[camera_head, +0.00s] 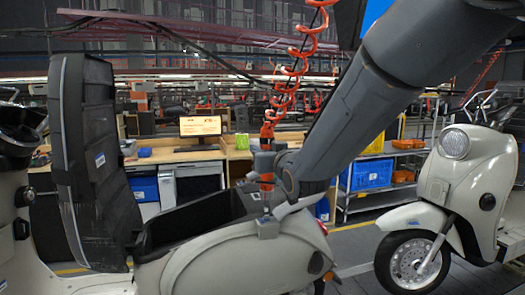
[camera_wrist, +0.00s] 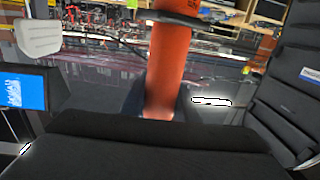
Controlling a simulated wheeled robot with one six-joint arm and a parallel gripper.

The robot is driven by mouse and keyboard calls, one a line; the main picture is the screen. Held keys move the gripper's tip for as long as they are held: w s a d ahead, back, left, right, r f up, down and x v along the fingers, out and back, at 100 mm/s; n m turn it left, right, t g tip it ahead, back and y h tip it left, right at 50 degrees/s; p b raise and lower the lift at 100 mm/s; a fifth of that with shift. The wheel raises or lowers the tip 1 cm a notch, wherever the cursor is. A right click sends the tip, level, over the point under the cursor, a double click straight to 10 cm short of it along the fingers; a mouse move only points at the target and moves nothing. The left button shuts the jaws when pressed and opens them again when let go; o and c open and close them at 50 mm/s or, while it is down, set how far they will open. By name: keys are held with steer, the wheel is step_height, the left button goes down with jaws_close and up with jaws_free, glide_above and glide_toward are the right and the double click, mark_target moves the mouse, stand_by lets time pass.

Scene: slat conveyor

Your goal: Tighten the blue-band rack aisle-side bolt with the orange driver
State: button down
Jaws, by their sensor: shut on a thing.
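The orange driver (camera_head: 267,187) hangs upright below a coiled red-orange hose, above the tail of the near cream scooter. Its orange body (camera_wrist: 170,65) fills the middle of the wrist view. My gripper (camera_head: 268,197) is shut on the driver, and its dark fingers (camera_wrist: 160,103) flank the orange body in the wrist view. The driver's lower end is close to a small grey bracket (camera_head: 268,229) on the scooter's tail. I cannot tell whether they touch. The bolt is hidden or too small to see, and I cannot make out a blue band on the rack.
The near scooter's dark seat (camera_head: 98,160) stands raised at the left, beside its open storage bay (camera_head: 195,215). Another cream scooter (camera_head: 465,185) stands at the right. A workbench (camera_head: 185,157) with a monitor and a shelf trolley with blue bins (camera_head: 372,173) stand behind.

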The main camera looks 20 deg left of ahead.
steer(key=shift+f+b, duration=0.8)
steer(key=shift+f, duration=0.1)
stand_by(0.9)
steer(key=shift+r, duration=0.1)
stand_by(0.5)
steer(key=shift+f+b, duration=0.4)
steer(key=shift+b, duration=0.55)
stand_by(0.4)
steer(key=shift+r, duration=0.95)
stand_by(1.0)
